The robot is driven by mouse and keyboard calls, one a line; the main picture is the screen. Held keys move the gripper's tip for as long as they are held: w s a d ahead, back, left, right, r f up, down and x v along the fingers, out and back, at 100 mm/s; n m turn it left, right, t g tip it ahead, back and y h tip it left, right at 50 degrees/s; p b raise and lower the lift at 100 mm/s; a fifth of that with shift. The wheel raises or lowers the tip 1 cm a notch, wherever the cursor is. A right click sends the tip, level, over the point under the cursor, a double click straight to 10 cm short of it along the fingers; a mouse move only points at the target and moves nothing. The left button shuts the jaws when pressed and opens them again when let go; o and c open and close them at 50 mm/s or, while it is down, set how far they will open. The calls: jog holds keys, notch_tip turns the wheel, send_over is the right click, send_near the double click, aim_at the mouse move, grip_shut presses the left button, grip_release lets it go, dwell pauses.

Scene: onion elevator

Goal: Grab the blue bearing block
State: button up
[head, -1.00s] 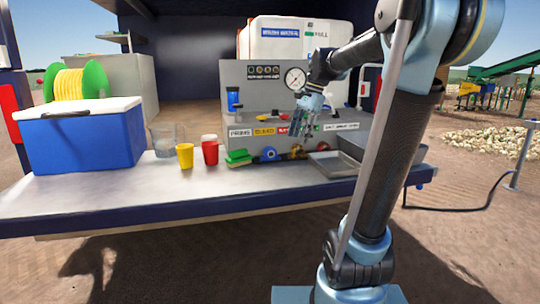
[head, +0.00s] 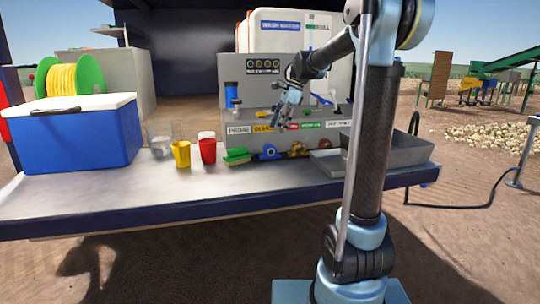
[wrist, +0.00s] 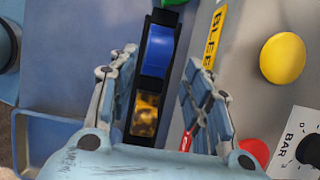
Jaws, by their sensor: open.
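The blue bearing block (head: 268,153) lies on the metal bench in front of the labelled panel, between a green brush and a brass-coloured part. In the wrist view a blue rounded piece in a dark frame, which looks like this block (wrist: 157,48), shows between and beyond the fingertips. My gripper (head: 284,118) is open and empty, above the bench and slightly right of the block. In the wrist view my gripper (wrist: 160,66) has a finger on each side of the dark frame, with no visible contact. The exact height gap is hard to tell.
The green brush (head: 236,155) is left of the block and the brass-coloured part (head: 298,149) right of it. Red (head: 208,150) and yellow (head: 181,154) cups stand farther left. A grey tray (head: 400,150) is at right. The control panel (head: 245,138) rises close behind. The front bench is clear.

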aim_at(271, 144)
jog(key=x, duration=1)
jog(key=shift+a+f, duration=0.1)
jog(key=shift+f, duration=0.2)
grip_shut()
